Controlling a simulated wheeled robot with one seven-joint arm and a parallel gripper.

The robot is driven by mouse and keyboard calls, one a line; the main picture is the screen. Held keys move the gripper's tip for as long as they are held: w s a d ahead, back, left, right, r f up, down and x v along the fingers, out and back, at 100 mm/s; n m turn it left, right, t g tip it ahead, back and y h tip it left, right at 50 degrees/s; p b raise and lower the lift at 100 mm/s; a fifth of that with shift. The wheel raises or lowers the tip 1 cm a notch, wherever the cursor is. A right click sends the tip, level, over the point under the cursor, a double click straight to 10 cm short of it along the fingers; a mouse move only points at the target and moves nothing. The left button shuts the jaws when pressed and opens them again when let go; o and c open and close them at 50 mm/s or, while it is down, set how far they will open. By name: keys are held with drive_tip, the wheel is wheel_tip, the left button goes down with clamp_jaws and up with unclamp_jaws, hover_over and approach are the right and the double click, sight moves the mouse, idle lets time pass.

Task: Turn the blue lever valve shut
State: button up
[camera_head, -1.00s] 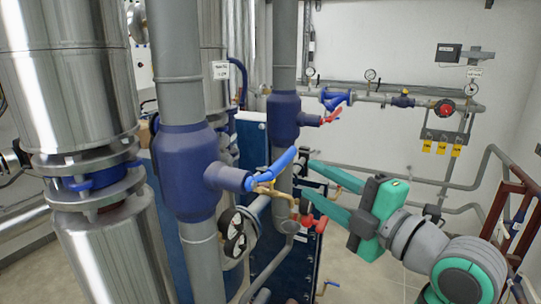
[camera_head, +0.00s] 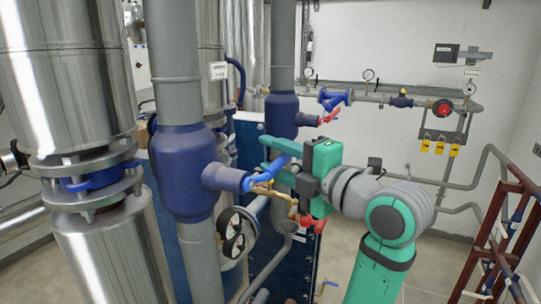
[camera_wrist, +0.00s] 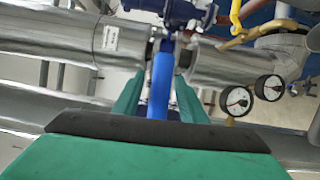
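The blue lever (camera_head: 266,174) sticks out from the stub of the dark blue valve body (camera_head: 184,170) on the grey vertical pipe, slanting up to the right in the head view. My gripper (camera_head: 267,152) is at the lever, its green fingers reaching left around the lever's outer end. In the wrist view the blue lever (camera_wrist: 161,85) runs lengthwise between the two green fingers, with a gap showing on each side. The fingers look open, one on either side of the lever. Part of the lever's outer end is hidden by my gripper in the head view.
Brass fittings (camera_head: 272,191) and a red-handled valve (camera_head: 319,224) sit just below my gripper. Pressure gauges (camera_head: 232,232) hang beside the pipe. A second blue valve body (camera_head: 282,115) stands behind. Free floor lies to the right, before a red-brown frame (camera_head: 498,240).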

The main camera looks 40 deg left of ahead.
drive_tip(key=shift+s+a, duration=0.1)
drive_tip(key=shift+a, duration=0.55)
clamp_jaws()
drive_tip(key=shift+d, duration=0.1)
drive_tip(key=shift+f, duration=0.1)
drive_tip(key=shift+f+m, duration=0.3)
drive_tip(key=shift+m, duration=0.1)
drive_tip(key=shift+c, duration=1.8)
unclamp_jaws()
drive_tip(key=shift+w, duration=0.2)
drive_tip(key=o, duration=0.4)
drive_tip(key=shift+w+d, duration=0.15)
drive_tip(key=shift+d, duration=0.05)
drive_tip(key=shift+c, duration=0.2)
drive_tip(key=shift+a, duration=0.15)
